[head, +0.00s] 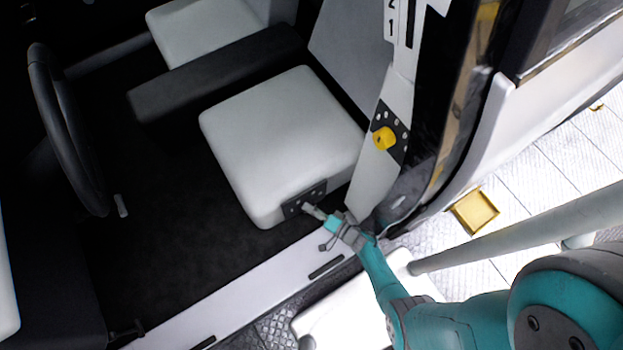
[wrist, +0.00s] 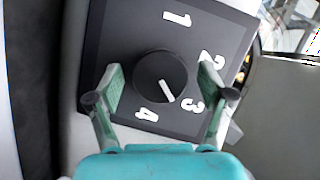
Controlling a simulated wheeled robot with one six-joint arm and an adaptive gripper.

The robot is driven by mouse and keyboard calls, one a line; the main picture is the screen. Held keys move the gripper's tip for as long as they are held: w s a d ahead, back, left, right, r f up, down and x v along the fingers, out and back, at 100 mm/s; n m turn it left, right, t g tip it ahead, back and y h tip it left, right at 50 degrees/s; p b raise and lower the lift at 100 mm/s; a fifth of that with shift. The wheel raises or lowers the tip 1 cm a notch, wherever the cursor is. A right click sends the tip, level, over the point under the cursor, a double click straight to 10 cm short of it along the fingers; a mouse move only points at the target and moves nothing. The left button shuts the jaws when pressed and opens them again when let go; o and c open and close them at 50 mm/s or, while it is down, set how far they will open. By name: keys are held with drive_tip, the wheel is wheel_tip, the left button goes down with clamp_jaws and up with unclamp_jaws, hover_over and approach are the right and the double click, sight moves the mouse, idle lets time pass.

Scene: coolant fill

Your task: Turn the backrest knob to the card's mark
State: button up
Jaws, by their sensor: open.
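A round black knob (wrist: 152,73) with a white pointer line sits on a black square plate (wrist: 125,40) with white numerals 1 to 4. The pointer aims between 3 and 4, closer to 3. In the head view this plate (head: 290,209) is on the side of the white seat cushion. My gripper (head: 311,209) reaches it. In the wrist view my open gripper (wrist: 162,76) has a finger on each side of the knob, with visible gaps. A yellow knob (head: 384,138) is on another dark plate by the backrest. I cannot identify the card for certain.
The seat cushion (head: 270,135) is beside the plate, with a dark armrest (head: 215,72) beyond. A white upright strip with numerals (head: 391,22) stands at the top. The door sill (head: 240,295) runs below my gripper. A yellow tray (head: 475,209) lies outside on the floor.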

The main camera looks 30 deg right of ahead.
drive_tip(key=shift+v, duration=3.65)
